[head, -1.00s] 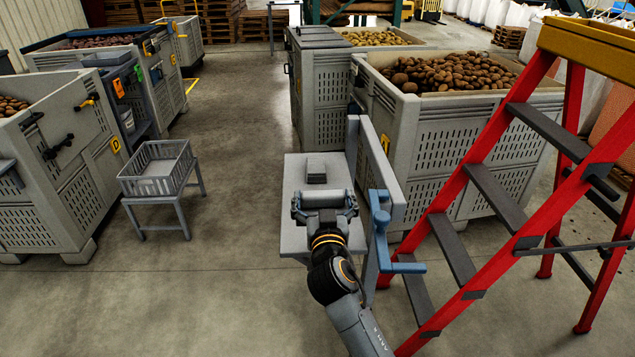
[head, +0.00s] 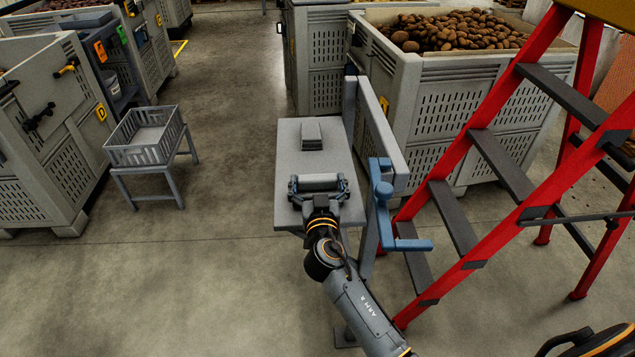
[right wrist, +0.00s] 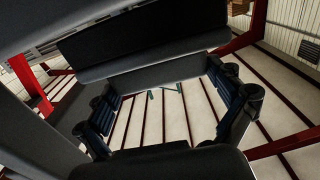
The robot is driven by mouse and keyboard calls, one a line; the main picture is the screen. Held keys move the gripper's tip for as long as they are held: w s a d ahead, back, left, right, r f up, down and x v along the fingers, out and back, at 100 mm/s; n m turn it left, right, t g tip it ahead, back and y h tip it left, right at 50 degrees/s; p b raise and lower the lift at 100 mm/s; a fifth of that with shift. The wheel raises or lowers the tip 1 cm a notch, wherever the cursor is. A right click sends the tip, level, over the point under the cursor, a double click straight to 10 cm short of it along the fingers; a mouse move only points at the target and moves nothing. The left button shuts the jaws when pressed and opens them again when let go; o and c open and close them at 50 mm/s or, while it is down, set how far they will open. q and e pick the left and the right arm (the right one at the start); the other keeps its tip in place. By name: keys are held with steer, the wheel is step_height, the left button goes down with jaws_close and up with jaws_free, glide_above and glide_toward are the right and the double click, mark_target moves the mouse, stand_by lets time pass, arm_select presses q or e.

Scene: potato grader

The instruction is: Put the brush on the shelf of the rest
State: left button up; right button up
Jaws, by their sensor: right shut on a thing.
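My right gripper (head: 318,186) is shut on a grey bar-like thing, which I take to be the brush (head: 318,179). It lies crosswise between the two fingers. In the right wrist view a dark bar (right wrist: 140,60) spans the upper part, and the dark blue finger pads (right wrist: 165,108) show at both sides. The rest is a grey stand with a flat shelf (head: 290,160). In the head view the gripper and brush overlap the near half of the shelf. I cannot tell whether the brush touches it. My left gripper is not in view.
A small stepped grey block (head: 312,133) lies on the shelf's far part. An upright grey frame (head: 385,125) with a blue crank (head: 385,195) borders the shelf's right side. A red ladder (head: 470,200) stands further right. A grey basket (head: 145,143) stands left across open floor.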

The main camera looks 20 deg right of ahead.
steer(key=shift+f, duration=0.25)
steer(key=o, duration=0.9)
steer(key=shift+r, duration=0.1)
steer(key=shift+o, duration=0.2)
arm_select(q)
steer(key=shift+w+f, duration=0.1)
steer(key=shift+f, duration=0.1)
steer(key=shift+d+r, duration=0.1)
